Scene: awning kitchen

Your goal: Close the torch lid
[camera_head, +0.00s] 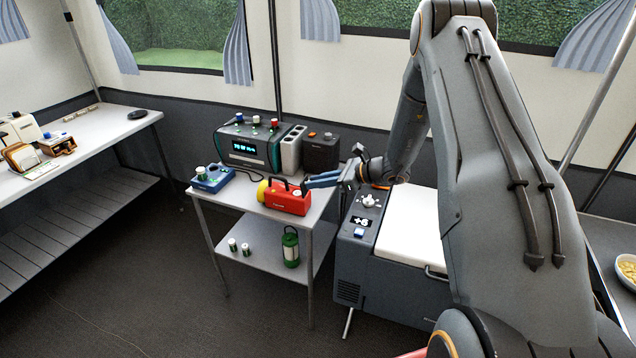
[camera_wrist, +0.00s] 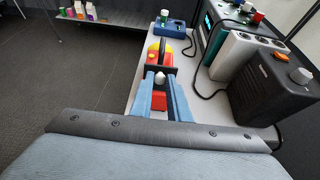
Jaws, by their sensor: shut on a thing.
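The red torch (camera_head: 290,201) with a yellow head (camera_head: 263,191) and dark top handle lies on the small side table, head to the left. In the wrist view the torch (camera_wrist: 158,101) shows partly between and beyond the fingers. My gripper (camera_head: 307,184) reaches in from the right at the torch's rear end. In the wrist view its blue fingers (camera_wrist: 160,80) are close together around a small pale rounded part (camera_wrist: 160,78), with a dark plate behind it. This seems to be the torch lid; the fingers hide much of it, and its exact angle is unclear.
A blue box (camera_head: 212,179) stands left of the torch. A teal-fronted power unit (camera_head: 249,147) and a dark speaker-like box (camera_head: 321,152) stand behind. A green lantern (camera_head: 290,247) is on the lower shelf. A grey cooler (camera_head: 402,240) stands close on the right.

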